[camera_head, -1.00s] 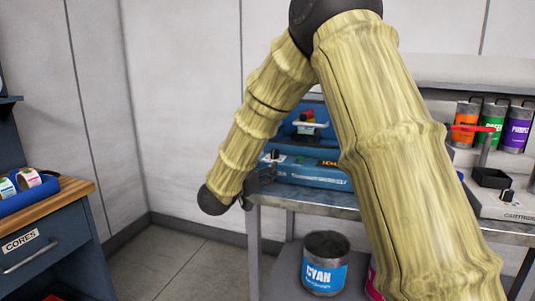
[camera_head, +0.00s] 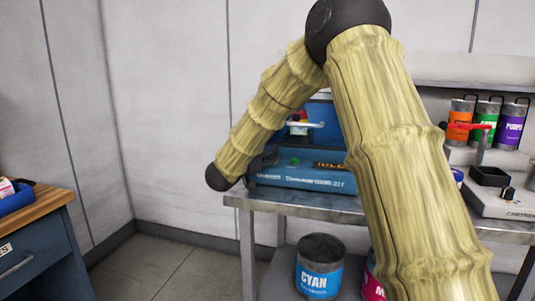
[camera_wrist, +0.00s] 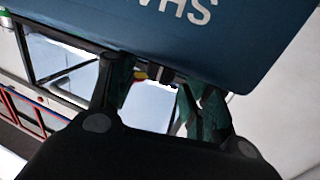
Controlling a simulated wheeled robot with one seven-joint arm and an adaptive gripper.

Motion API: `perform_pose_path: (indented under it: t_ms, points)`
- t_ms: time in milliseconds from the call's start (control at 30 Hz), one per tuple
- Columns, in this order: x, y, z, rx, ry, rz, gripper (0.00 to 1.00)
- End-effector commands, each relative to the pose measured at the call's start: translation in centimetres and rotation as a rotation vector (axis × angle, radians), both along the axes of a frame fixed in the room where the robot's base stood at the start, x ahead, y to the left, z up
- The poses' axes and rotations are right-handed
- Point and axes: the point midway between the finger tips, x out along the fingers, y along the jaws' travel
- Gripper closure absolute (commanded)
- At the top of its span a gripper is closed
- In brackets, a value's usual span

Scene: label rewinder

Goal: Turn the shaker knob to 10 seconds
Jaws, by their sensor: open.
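The shaker is a blue machine (camera_head: 310,178) on the grey bench, with a small lit display (camera_head: 330,166) and a green spot on its front. Its knob cannot be made out in the head view; my gripper and arm cover part of the left front. A blue panel with white letters (camera_wrist: 205,35) fills the top, close beyond the fingertips. Small dark and red-yellow parts show between the fingers; I cannot tell if one is the knob.
The bench (camera_head: 300,207) also carries a grey device (camera_head: 505,200) at right, near a red lever (camera_head: 470,126). Orange, green and purple cans (camera_head: 488,122) stand behind. A cyan can (camera_head: 319,266) is below the bench. A wooden-topped cabinet (camera_head: 40,215) is at left, with floor between.

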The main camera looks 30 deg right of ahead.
Motion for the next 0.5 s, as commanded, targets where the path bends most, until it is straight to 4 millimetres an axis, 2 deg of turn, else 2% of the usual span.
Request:
perform_pose_path:
  t_ms: [200, 500]
  points:
    - [0.6, -1.5, 0.0, 0.001, 0.000, -0.001, 0.51]
    - [0.7, -1.7, 0.0, 0.000, 0.000, 0.000, 0.51]
